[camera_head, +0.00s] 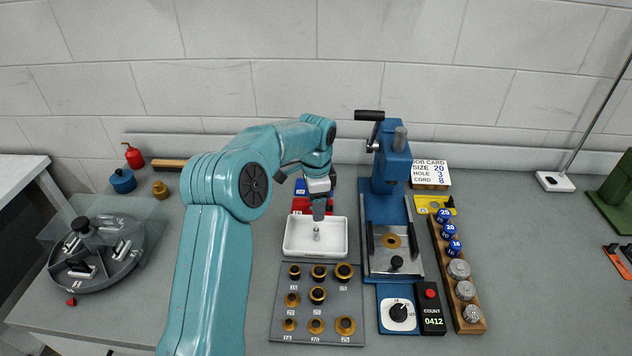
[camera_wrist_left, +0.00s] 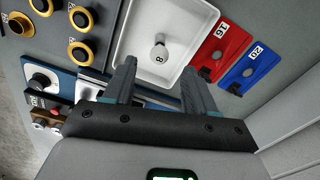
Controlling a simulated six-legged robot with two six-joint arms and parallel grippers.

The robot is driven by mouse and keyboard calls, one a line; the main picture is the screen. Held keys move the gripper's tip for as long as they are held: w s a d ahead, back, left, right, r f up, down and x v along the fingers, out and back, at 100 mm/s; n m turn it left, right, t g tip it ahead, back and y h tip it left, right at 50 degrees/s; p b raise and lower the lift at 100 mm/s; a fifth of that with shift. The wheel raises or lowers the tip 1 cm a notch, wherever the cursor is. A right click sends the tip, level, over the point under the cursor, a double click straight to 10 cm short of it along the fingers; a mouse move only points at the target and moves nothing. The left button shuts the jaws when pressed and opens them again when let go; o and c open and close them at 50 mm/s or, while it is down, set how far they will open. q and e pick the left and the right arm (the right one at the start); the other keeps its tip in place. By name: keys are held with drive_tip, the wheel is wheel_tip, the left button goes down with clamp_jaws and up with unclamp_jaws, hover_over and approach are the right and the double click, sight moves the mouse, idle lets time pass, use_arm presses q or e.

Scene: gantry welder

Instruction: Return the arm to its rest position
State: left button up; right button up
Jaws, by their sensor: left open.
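My left arm comes in from the left in the head view, and its gripper (camera_head: 318,208) points down above the white tray (camera_head: 300,250). In the left wrist view the two fingers of the left gripper (camera_wrist_left: 155,90) are apart with nothing between them. The white tray (camera_wrist_left: 127,38) lies beyond the fingertips there. My right gripper does not show in either view.
A blue press (camera_head: 391,165) with a crank stands right of the gripper. A board with brass rings (camera_head: 305,302) lies in front of the tray. A round sectioned tray (camera_head: 95,265) is at left.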

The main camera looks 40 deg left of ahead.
use_arm(q)
wheel_tip(320, 180, up, 10)
drive_tip(key=shift+f, duration=0.15)
